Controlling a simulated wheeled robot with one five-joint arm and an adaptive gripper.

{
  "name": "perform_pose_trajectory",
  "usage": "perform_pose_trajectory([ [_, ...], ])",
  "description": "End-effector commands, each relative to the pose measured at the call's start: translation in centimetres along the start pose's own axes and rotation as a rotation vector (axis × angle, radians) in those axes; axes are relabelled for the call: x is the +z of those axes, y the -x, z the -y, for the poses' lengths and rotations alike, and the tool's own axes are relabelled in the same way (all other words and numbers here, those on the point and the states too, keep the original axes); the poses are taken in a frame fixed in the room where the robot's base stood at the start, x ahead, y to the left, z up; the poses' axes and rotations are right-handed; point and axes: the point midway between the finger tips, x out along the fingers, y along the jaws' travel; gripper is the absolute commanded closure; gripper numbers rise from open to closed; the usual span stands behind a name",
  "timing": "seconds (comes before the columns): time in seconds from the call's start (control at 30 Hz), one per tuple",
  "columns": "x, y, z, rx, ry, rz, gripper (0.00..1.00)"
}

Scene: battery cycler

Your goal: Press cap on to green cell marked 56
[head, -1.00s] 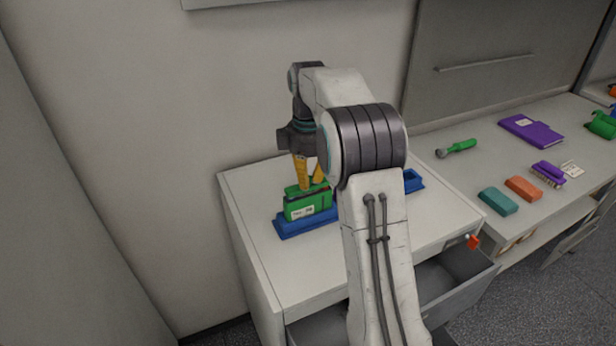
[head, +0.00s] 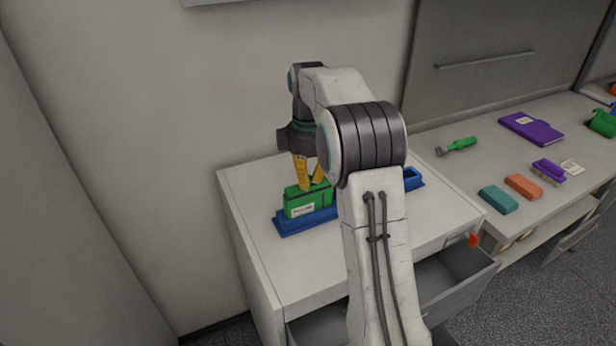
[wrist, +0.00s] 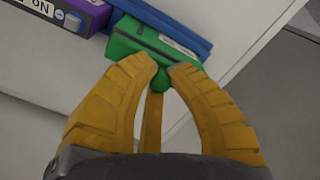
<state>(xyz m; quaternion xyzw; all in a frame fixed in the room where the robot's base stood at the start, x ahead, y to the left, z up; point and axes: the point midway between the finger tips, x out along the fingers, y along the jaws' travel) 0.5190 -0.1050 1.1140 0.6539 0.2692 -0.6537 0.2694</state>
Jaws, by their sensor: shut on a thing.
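The green cell (head: 310,204) stands in the blue holder (head: 285,229) on the cabinet top, with a white label on its front; I cannot read its number. My gripper (head: 310,184), with yellow fingers, points down at the top of the cell. In the wrist view the fingertips (wrist: 166,68) are close together over the green cell (wrist: 130,47), shut on a small green piece (wrist: 161,79) that appears to be the cap. The fingers hide most of it, so I cannot tell how fully it is seated.
A purple cell (wrist: 80,12) with a partly seen label sits beside the green one in the wrist view. A blue holder end (head: 414,177) shows right of my arm. An open drawer (head: 455,278) is below. The right bench holds a purple binder (head: 530,127) and blocks.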

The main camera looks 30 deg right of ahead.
Motion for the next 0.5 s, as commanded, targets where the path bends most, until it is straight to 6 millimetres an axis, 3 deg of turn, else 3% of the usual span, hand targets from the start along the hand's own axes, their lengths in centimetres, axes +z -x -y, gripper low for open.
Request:
perform_pose_trajectory([
  [0.4, 0.0, -0.06, 0.0, 0.0, 0.0, 0.0, 1.0],
  [0.43, 0.0, -0.06, 0.0, 0.0, 0.0, 0.0, 0.83],
  [0.5, 0.0, -0.06, 0.0, 0.0, 0.0, 0.0, 0.77],
])
